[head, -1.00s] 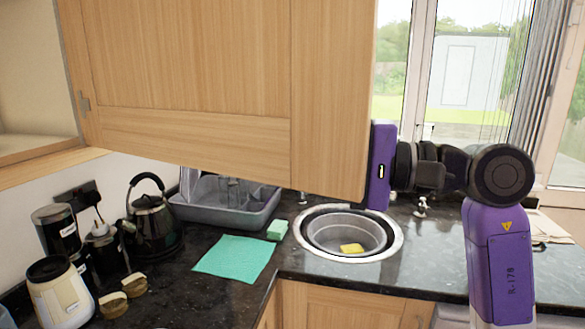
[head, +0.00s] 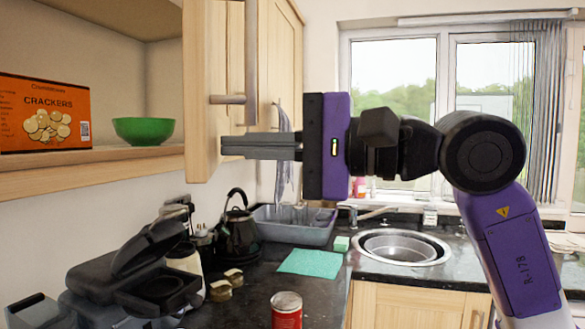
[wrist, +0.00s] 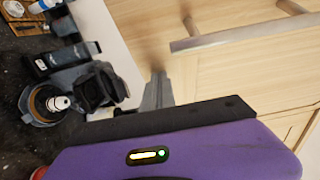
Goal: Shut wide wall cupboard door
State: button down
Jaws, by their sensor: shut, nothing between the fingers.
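The wide wall cupboard door (head: 198,120) stands open, seen nearly edge-on in the head view, with its outer face turned right. Its long bar handle (head: 251,60) stands out from that face; the handle also shows in the wrist view (wrist: 225,37). The cupboard's inside (head: 110,50) is exposed to the left of the door. My gripper (head: 224,146) is shut and empty, its fingers pointing left at the door's outer face below the handle. Its fingertips also show in the wrist view (wrist: 158,76), close against the pale wood. I cannot tell whether they touch it.
A crackers box (head: 45,115) and a green bowl (head: 143,130) stand on the cupboard shelf (head: 100,172). Below are a black kettle (head: 236,225), a dark open appliance (head: 150,270), a red can (head: 287,309), a dish rack (head: 292,224) and a sink (head: 400,247). Another cupboard (head: 283,70) is behind.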

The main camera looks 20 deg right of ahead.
jog(key=w+a+b, duration=0.1)
jog(key=w+a, duration=0.1)
jog(key=a, duration=0.7)
jog(key=w+a, duration=0.3)
jog(key=a, duration=0.7)
jog(key=shift+w+b, duration=0.35)
jog(key=shift+b, duration=0.05)
jog(key=shift+d, duration=0.15)
